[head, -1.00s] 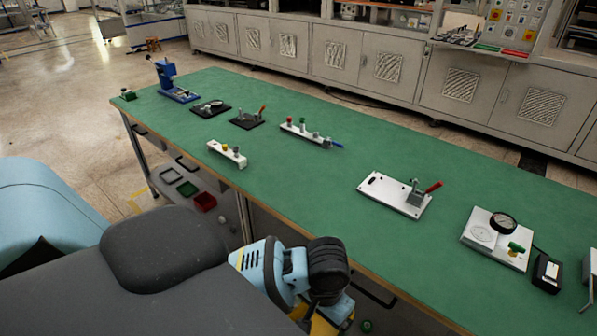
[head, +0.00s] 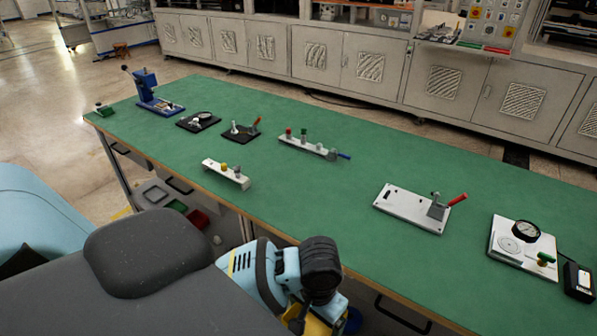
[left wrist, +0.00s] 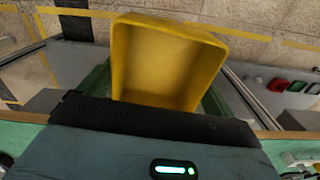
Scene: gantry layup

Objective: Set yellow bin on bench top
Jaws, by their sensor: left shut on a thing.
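The yellow bin (left wrist: 168,62) fills the upper middle of the left wrist view, its hollow inside facing the camera. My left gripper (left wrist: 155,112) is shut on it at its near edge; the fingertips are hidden. The bench top (head: 300,200) is a long green surface with a wooden front edge in the head view. In the wrist view, the bin appears out past the bench's wooden edge, over the lower area. In the head view, my left arm is at the bottom centre by the front edge. A yellow patch shows there, but I cannot tell whether it is the bin. My right gripper is not in view.
Green surface is clear between the knob block and the red-handled fixture. Trays (head: 197,219) lie below.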

